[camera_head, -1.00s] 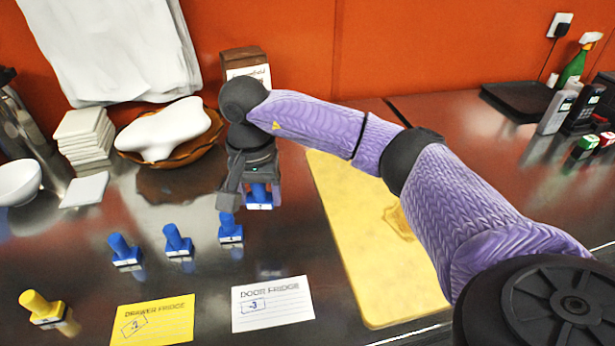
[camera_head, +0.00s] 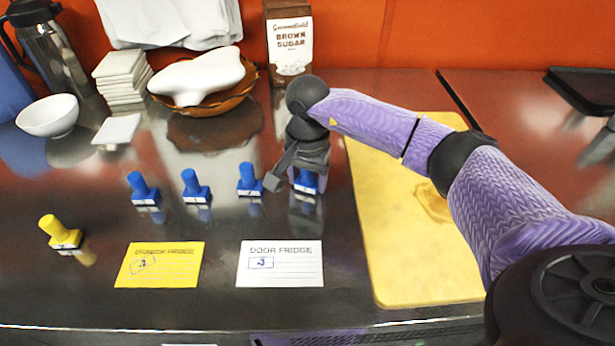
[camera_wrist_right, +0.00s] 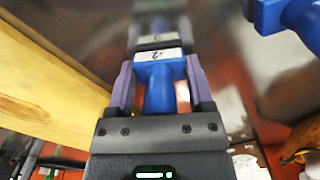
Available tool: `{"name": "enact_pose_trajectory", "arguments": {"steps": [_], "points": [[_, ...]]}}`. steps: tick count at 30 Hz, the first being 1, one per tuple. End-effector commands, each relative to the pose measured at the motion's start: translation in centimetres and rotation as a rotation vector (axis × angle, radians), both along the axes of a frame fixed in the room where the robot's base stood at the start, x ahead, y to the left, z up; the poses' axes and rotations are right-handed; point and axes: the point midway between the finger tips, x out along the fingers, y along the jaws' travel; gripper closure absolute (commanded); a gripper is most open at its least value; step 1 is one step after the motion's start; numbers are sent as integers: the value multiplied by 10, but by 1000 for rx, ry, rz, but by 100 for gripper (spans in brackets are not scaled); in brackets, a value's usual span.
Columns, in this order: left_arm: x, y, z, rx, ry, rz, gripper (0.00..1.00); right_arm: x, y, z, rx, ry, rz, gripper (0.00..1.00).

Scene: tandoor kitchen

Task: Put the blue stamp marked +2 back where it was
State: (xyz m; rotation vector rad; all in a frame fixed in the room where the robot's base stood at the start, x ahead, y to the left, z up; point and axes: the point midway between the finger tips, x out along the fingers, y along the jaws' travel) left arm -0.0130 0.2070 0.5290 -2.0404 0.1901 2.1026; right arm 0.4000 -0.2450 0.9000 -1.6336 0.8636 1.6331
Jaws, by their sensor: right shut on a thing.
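My right gripper (camera_head: 300,178) is shut on a blue stamp (camera_head: 306,182), at the right end of a row of blue stamps. In the right wrist view the stamp (camera_wrist_right: 158,88) sits between the two fingers (camera_wrist_right: 160,80), handle toward the palm. Its white label shows a 2; the sign before it is too small to read surely. The stamp is upright, very low over the dark counter or on it; I cannot tell which. Three other blue stamps stand to its left: a near one (camera_head: 249,181), a middle one (camera_head: 195,187) and a far-left one (camera_head: 143,189). My left gripper is not in view.
A yellow stamp (camera_head: 60,232) stands at the left. A yellow card (camera_head: 160,270) and a white card (camera_head: 280,268) lie in front. A yellow board (camera_head: 400,235) lies right of the gripper. Behind are a brown sugar box (camera_head: 290,45) and a basket (camera_head: 240,88).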

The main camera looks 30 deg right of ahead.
Motion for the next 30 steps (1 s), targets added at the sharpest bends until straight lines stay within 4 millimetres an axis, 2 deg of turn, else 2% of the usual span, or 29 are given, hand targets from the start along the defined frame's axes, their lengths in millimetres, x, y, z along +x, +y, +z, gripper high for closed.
{"name": "enact_pose_trajectory", "arguments": {"steps": [3,4,8,9,14,17,20,24,30], "points": [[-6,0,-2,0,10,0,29,0,0,-3,0,0,0,71],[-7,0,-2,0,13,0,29,0,0,-4,0,0,0,31],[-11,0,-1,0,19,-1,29,0,0,-2,0,0,0,4],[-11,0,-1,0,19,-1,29,0,0,-2,0,0,0,0],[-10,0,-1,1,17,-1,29,0,0,-2,0,0,0,0],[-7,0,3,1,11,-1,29,0,0,6,0,-1,0,0],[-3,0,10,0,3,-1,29,1,0,29,0,-5,1,0],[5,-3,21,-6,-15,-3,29,1,0,72,0,-6,0,0],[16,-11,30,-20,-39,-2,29,0,0,113,0,-4,1,0]]}}
